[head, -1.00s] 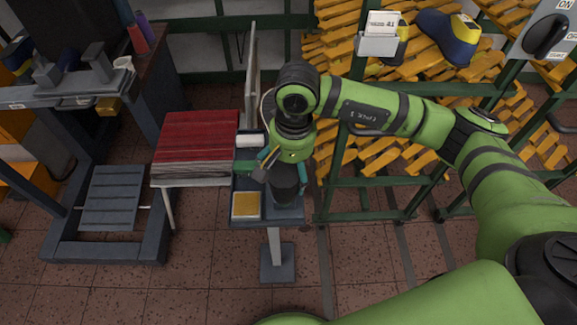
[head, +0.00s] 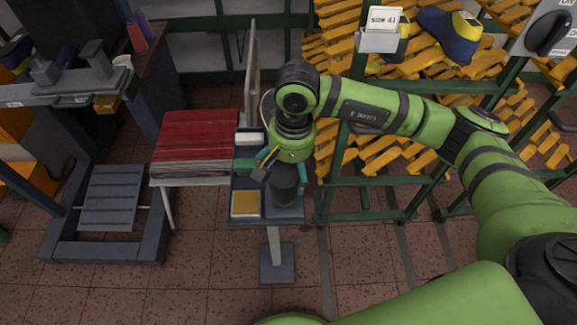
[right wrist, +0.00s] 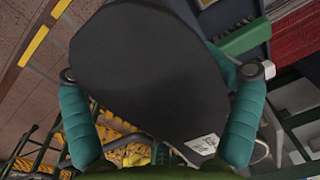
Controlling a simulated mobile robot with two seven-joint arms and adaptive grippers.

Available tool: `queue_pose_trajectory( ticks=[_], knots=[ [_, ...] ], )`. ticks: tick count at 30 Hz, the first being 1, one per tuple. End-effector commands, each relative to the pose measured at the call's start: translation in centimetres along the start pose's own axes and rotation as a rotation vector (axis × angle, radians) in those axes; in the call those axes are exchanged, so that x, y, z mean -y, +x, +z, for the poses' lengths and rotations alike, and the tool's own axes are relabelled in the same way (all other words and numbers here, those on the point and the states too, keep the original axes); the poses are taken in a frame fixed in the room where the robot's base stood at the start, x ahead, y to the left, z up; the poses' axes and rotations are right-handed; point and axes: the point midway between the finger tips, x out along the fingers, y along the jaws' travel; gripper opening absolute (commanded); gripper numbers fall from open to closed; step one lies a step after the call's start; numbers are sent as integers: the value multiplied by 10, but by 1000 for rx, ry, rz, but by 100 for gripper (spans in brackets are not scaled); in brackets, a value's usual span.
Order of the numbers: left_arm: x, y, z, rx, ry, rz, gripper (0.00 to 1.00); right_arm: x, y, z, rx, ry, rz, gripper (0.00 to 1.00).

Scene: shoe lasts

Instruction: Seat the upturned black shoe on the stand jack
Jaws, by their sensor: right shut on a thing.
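The black shoe (right wrist: 145,70) fills the middle of the right wrist view, its broad dark underside facing the camera and a small white label near one end. The teal fingers of my right gripper (right wrist: 160,125) lie on both sides of it, shut on it. In the head view my right gripper (head: 284,166) points down over a small side table, with the dark shoe (head: 286,188) below it. I cannot tell whether the shoe touches the table. A grey stand with upright blocks (head: 95,62), perhaps the stand jack, is at the upper left. My left gripper is not in view.
The small table (head: 290,214) holds a yellow-topped pad (head: 245,204). A red-topped stack (head: 197,138) stands to its left. A rack with yellow slats (head: 365,155) and a blue-yellow shoe (head: 450,35) is at the right. Floor is free in front.

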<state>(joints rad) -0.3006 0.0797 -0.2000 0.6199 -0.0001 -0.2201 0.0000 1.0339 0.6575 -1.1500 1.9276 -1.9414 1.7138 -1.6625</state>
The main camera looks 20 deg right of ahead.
Motion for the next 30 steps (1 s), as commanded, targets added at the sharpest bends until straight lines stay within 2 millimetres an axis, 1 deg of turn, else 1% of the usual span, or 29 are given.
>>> queue_pose_trajectory(
  ticks=[12, 13, 14, 24, 26, 29, 30],
  knots=[
    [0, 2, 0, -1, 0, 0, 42, 1, -1, -1, -5, 0, -4, 28],
    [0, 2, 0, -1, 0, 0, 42, 1, -1, -1, -5, 0, -4, 95],
    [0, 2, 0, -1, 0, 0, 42, 1, -1, -1, -5, 0, -4, 100],
    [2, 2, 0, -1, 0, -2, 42, -1, 1, 0, 0, 1, 2, 100],
    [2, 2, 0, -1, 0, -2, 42, 0, -2, -1, -1, 1, 0, 100],
    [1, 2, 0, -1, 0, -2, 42, 0, -14, -2, -5, 1, -1, 100],
    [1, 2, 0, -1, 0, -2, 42, 0, -21, -2, -6, 0, -2, 100]
  ],
)
